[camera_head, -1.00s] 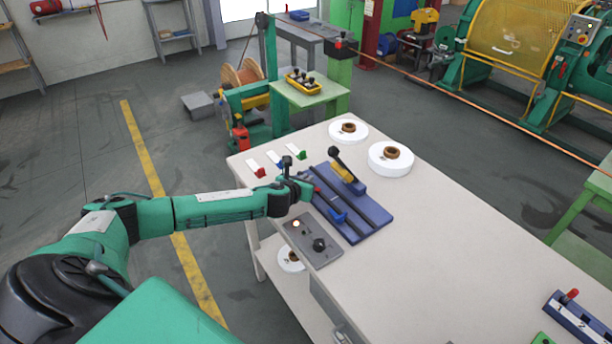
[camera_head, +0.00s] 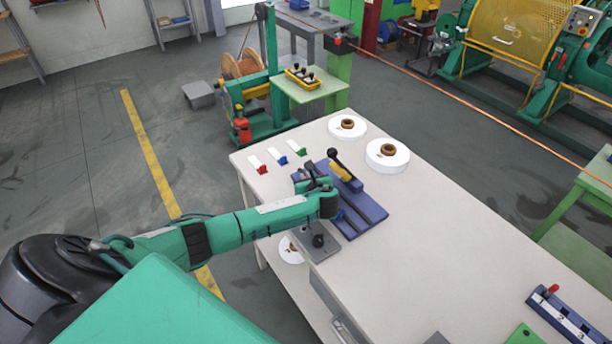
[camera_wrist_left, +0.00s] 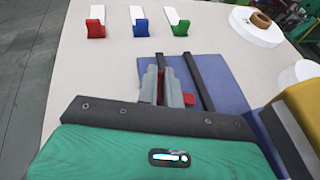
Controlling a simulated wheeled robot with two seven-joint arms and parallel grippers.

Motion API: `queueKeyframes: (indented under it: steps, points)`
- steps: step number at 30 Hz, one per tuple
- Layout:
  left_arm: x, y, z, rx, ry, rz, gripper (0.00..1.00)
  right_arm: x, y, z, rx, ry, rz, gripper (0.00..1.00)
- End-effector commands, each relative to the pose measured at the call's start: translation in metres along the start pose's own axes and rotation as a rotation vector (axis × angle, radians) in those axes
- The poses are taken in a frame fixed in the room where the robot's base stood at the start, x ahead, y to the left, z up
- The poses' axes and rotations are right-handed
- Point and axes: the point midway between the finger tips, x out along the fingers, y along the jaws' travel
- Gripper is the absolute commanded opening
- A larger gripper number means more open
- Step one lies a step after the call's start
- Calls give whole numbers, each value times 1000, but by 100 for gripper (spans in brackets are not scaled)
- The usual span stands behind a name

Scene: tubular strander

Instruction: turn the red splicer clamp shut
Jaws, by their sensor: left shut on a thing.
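The splicer (camera_head: 368,207) is a blue base plate with two dark rails, on the near left part of the white table. My left gripper (camera_head: 312,180) is over its left end. In the left wrist view the gripper (camera_wrist_left: 162,80) is shut on the red splicer clamp (camera_wrist_left: 189,99); red shows between the fingers and just right of them. In the head view my gripper hides the red clamp. The splicer's blue plate (camera_wrist_left: 225,85) also shows in the left wrist view. My right gripper is not in view.
A yellow block with a black lever (camera_head: 340,170) stands on the splicer, close to my gripper. Red (camera_head: 262,168), blue (camera_head: 282,159) and green (camera_head: 302,151) markers with white strips lie behind. Two white reels (camera_head: 387,154) stand at the back. The table's middle is clear.

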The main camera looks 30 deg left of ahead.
Motion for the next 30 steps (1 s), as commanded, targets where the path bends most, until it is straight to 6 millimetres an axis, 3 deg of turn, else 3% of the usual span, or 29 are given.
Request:
queueKeyframes:
  steps: [18,22,30]
  points:
    - [1,0,1,-17,-2,41,0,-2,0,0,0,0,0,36]
    - [1,0,1,-16,-2,41,29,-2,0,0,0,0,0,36]
    - [0,0,0,-16,-1,40,29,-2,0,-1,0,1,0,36]
